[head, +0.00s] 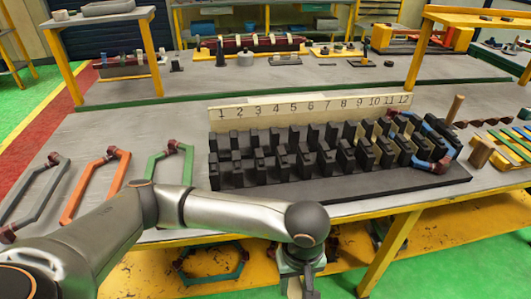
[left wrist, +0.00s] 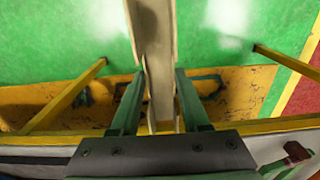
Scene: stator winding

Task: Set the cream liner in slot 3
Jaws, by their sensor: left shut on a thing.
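The cream liner (left wrist: 156,50) is a long pale strip running away between the green fingers of my left gripper (left wrist: 160,75) in the left wrist view. The gripper is shut on it. In the head view my left gripper (head: 301,272) hangs low in front of the table's front edge, and a bit of pale liner shows there; most is hidden or out of frame. The black stator block (head: 400,190) lies on the table behind the gripper, with rows of teeth and a number board (head: 310,105) marked 1 to 12. Slot 3 is toward its left end. My right gripper is not seen.
Grey, orange and green coils (head: 95,185) lie left on the table. A blue coil (head: 432,125) with brown ends sits at the block's right end. A wooden-handled tool (head: 456,108) and coloured strips (head: 510,145) lie at right. A yellow shelf (head: 190,262) is below the table.

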